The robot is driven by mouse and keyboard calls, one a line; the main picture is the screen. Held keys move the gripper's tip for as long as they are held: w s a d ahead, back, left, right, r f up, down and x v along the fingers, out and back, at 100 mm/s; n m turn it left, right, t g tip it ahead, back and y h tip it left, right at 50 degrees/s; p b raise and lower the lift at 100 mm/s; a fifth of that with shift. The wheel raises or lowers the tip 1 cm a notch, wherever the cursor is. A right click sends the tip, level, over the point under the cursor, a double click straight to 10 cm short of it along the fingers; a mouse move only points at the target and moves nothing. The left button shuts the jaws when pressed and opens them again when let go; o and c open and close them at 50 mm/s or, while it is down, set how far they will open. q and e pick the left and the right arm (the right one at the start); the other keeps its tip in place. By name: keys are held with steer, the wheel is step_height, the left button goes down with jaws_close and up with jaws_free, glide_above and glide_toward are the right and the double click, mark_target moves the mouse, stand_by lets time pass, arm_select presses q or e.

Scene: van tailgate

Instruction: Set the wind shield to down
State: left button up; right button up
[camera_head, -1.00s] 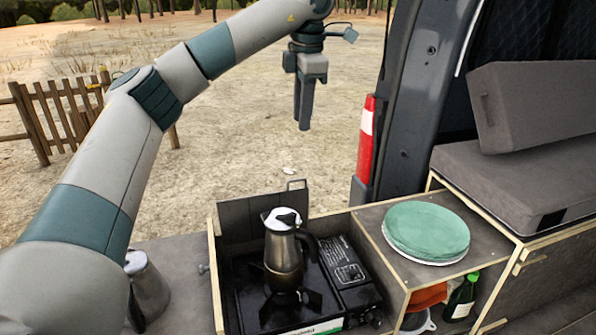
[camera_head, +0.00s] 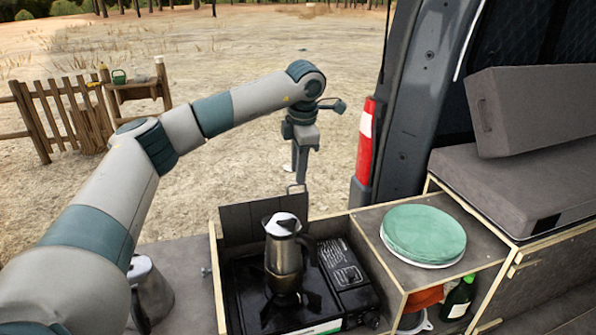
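The wind shield (camera_head: 240,222) is a dark upright panel along the back edge of the camping stove (camera_head: 255,313). A small metal loop (camera_head: 297,188) stands up at the right end of its top edge. My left gripper (camera_head: 300,180) hangs fingers down just above this loop in the picture, and I cannot tell whether it touches it. Its fingers look close together from this side, and I cannot tell whether they are open or shut. My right gripper is not in view.
A steel moka pot (camera_head: 285,250) stands on the stove, close in front of the shield. A metal kettle (camera_head: 148,290) stands left of the stove. Green plates (camera_head: 424,234) lie on the shelf at right. The van's door pillar (camera_head: 405,100) rises behind.

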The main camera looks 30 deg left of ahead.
arm_select(q)
steer(key=shift+w+a+f+p, duration=0.1)
steer(key=shift+a+f+p, duration=0.05)
steer(key=shift+f, duration=0.6)
steer(key=shift+w+a+f+p, duration=0.1)
steer(key=shift+f+p, duration=0.05)
steer(key=shift+f, duration=0.6)
jaws_close()
stand_by(0.4)
